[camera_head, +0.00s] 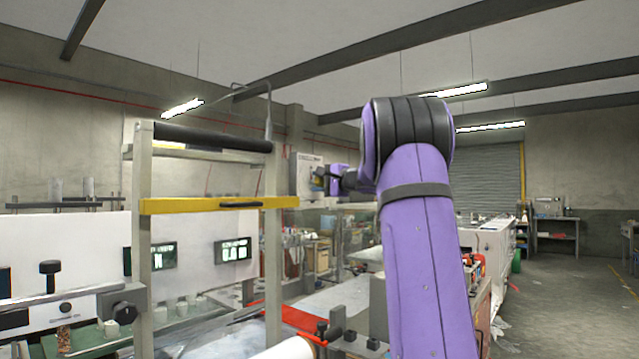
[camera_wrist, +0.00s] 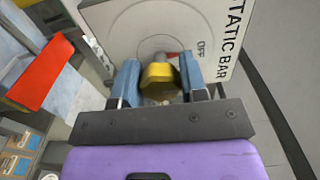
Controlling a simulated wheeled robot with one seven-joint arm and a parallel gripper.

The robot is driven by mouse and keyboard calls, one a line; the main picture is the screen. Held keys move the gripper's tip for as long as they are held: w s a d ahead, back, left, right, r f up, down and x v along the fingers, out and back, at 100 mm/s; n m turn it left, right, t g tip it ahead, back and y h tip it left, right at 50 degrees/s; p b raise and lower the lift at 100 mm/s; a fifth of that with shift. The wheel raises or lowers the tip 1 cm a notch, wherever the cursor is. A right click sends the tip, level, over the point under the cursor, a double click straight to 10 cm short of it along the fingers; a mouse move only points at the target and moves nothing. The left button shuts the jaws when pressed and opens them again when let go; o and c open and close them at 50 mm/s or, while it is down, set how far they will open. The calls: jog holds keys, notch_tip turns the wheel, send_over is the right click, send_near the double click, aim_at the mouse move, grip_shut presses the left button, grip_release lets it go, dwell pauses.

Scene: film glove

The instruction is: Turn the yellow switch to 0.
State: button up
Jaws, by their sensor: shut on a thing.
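The yellow switch (camera_wrist: 159,76) is a knob on a pale panel (camera_wrist: 120,22) in the wrist view. The panel is lettered "STATIC BAR" and "OFF" along its right part, and the letters appear turned sideways. My gripper (camera_wrist: 160,82) has its two blue fingers on either side of the knob and is shut on it. A red mark shows just behind the knob. The knob's pointing direction is partly hidden by my fingers. In the head view, my gripper (camera_head: 322,180) is at the face of the grey box (camera_head: 304,174) on the frame's right post; the knob is barely visible there.
A metal frame with a yellow crossbar (camera_head: 220,204) and a black roller (camera_head: 212,138) stands left of my arm. Small displays (camera_head: 233,250) hang behind it. A red-edged machine bed (camera_head: 290,316) lies below. The floor at far right (camera_head: 590,290) is clear.

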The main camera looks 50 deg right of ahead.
jog(key=shift+f, duration=0.1)
dwell(0.3)
jog(key=o, duration=0.9)
jog(key=shift+s, duration=0.1)
jog(key=s, duration=1)
jog(key=shift+s+d, duration=0.3)
jog(key=shift+d, duration=0.1)
